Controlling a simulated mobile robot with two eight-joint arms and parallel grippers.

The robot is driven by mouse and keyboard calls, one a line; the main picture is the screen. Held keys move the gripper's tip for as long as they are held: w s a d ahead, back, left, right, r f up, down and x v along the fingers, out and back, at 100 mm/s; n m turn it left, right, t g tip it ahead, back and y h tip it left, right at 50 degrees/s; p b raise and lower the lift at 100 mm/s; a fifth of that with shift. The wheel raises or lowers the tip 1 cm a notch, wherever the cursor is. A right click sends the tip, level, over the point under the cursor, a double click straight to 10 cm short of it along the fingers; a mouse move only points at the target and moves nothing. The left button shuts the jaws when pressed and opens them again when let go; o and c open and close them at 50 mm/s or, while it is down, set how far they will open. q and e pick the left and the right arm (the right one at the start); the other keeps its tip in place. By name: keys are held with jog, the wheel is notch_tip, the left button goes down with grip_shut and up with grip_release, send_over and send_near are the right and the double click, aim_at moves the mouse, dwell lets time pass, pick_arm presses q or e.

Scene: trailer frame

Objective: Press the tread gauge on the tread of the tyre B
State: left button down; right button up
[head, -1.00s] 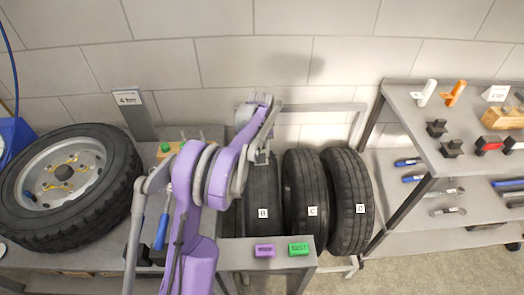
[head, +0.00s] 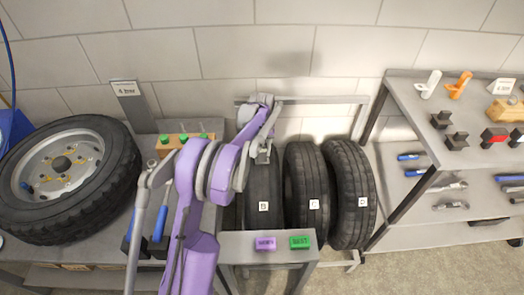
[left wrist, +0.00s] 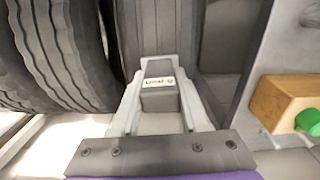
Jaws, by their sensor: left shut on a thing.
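Tyre B (head: 264,190) stands upright in the rack, its tread facing me and a white B label on it. My left gripper (head: 263,155) is over the upper part of its tread. In the left wrist view the left gripper (left wrist: 158,68) is shut on the tread gauge (left wrist: 158,103), a grey block with a small pale label. The tread of tyre B (left wrist: 160,25) lies straight beyond the fingertips. I cannot tell whether the gauge touches the tread. My right gripper is not in view.
Tyres C (head: 306,180) and D (head: 349,180) stand close to the right of B. A purple block (head: 265,243) and a green block (head: 300,242) lie on a ledge in front. A wheel (head: 75,185) lies at left. A wooden block with green knobs (head: 185,140) stands behind my arm.

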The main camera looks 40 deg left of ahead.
pick_arm(q)
jog(key=shift+f+b, duration=0.5)
jog(key=shift+f, duration=0.15)
dwell(2.0)
jog(key=shift+r+p, duration=1.7)
jog(key=shift+r, duration=1.35)
